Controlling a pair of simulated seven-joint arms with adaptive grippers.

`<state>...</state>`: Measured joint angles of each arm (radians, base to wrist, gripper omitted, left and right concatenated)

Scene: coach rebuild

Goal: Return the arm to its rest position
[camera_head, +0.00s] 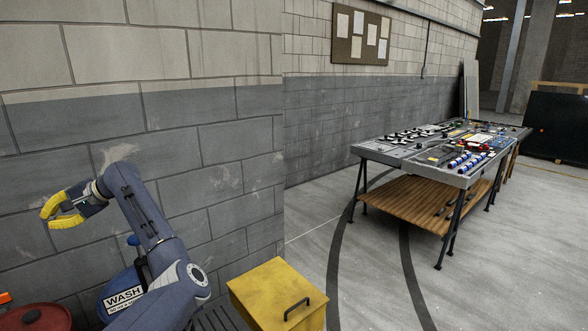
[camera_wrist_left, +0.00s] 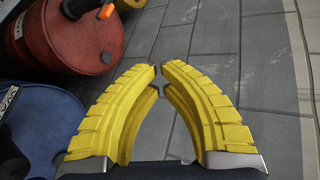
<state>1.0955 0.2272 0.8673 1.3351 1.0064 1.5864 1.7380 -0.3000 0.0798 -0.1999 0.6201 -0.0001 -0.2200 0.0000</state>
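My left gripper (camera_head: 46,214) is at the far left of the head view, raised in front of the grey block wall. Its arm bends up from the bottom edge. In the left wrist view the two curved yellow fingers (camera_wrist_left: 160,78) come together at their tips, with nothing held between them. My right arm and gripper do not show in either view.
A red drum (camera_head: 36,318) and a blue wash container (camera_head: 122,292) stand below the left arm. A yellow box (camera_head: 270,290) with a handle is at bottom centre. A workbench (camera_head: 408,153) with parts stands right; floor between is clear.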

